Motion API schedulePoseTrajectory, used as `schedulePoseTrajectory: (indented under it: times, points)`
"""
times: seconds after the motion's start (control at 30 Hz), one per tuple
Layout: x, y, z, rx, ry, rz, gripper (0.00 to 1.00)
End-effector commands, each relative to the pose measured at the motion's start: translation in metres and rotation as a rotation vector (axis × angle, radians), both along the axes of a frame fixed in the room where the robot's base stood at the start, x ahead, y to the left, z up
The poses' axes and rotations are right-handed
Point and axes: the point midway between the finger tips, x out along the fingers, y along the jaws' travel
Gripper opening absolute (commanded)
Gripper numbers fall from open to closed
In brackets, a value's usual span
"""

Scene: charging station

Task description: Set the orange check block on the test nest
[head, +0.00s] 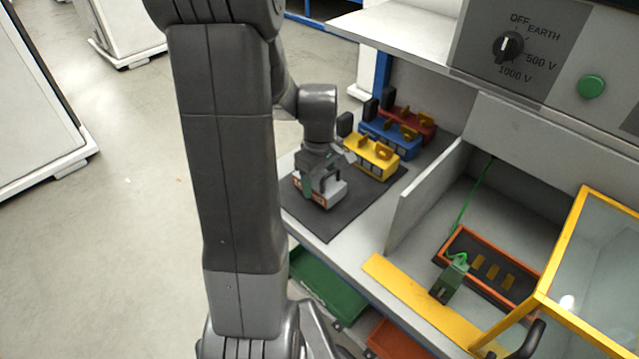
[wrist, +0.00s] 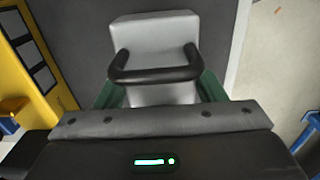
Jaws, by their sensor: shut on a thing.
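My gripper (head: 320,178) is at the front of the dark mat, left of the test bay. It is shut on the black handle (wrist: 155,75) of a light grey block (wrist: 155,32), with its green fingers either side in the wrist view. In the head view this block (head: 326,197) shows a pale body with some orange on its side, matching the orange check block. It is on or just above the mat; I cannot tell which. The test nest (head: 452,243), an orange-rimmed dark tray with yellow strips, lies in the bay to the right.
Yellow (head: 372,160), blue (head: 405,143) and red (head: 418,122) blocks stand behind on the mat (head: 328,228). A grey partition (head: 424,198) separates mat and bay. A green clamp (head: 447,283) with a cable sits at the nest's front left. A yellow-framed clear lid (head: 562,245) stands raised at right.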

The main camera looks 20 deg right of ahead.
Motion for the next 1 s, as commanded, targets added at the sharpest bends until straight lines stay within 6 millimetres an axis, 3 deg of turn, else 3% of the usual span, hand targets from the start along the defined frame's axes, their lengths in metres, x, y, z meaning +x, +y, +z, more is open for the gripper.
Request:
schedulePoseTrajectory:
  times: [0.87, 0.9, 1.0]
  points:
    - [0.001, 0.000, -0.021, -0.002, -0.003, 0.000, 0.34]
    - [0.001, 0.000, -0.020, -0.001, -0.003, 0.000, 0.71]
    - [0.000, 0.000, -0.019, -0.001, -0.003, 0.000, 0.85]
